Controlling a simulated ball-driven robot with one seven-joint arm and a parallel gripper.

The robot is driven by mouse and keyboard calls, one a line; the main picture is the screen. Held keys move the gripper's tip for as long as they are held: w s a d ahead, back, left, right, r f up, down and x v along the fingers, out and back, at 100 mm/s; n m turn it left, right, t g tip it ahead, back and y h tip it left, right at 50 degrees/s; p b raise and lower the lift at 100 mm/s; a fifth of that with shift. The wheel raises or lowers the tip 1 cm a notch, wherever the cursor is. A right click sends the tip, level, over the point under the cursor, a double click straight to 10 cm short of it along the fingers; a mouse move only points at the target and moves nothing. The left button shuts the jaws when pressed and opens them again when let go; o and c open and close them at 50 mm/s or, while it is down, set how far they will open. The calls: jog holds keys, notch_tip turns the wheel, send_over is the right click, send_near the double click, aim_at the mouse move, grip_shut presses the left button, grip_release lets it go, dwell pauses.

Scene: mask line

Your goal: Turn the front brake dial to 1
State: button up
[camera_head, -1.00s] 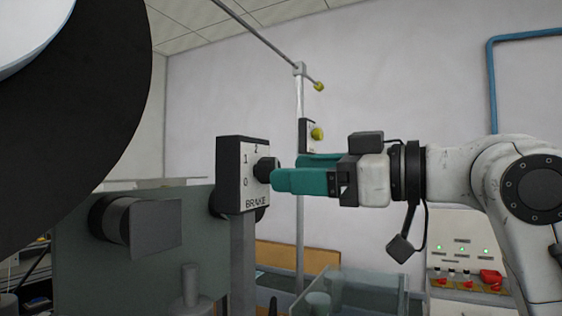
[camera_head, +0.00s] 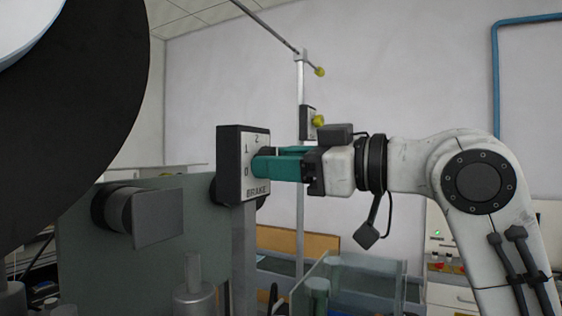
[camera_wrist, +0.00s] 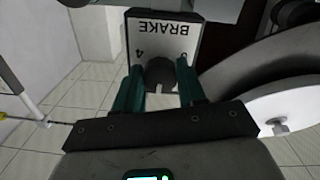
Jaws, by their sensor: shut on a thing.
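The front brake dial is a dark round knob on a white plate marked BRAKE (camera_head: 232,165) with 0, 1 and 2 on it. The plate is on a dark box on a grey post. My gripper (camera_head: 262,166) has teal fingers that reach the plate from the right and cover most of the knob. In the wrist view the knob (camera_wrist: 159,75) sits between the two fingers, and the plate shows upside down with a 4 beside it. The gripper is shut on the knob.
A second dial with a yellow knob (camera_head: 318,121) is on a post behind. A large black disc (camera_head: 95,110) fills the upper left. A grey panel with a roller end (camera_head: 150,217) stands left of the post. A clear-walled bin (camera_head: 365,280) is below my arm.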

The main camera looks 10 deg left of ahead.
jog(key=c, duration=0.4)
jog(key=shift+n+b, duration=0.35)
jog(key=shift+n, duration=0.05)
jog(key=n+b, duration=0.5)
jog(key=n, duration=0.6)
jog(key=shift+y, duration=0.3)
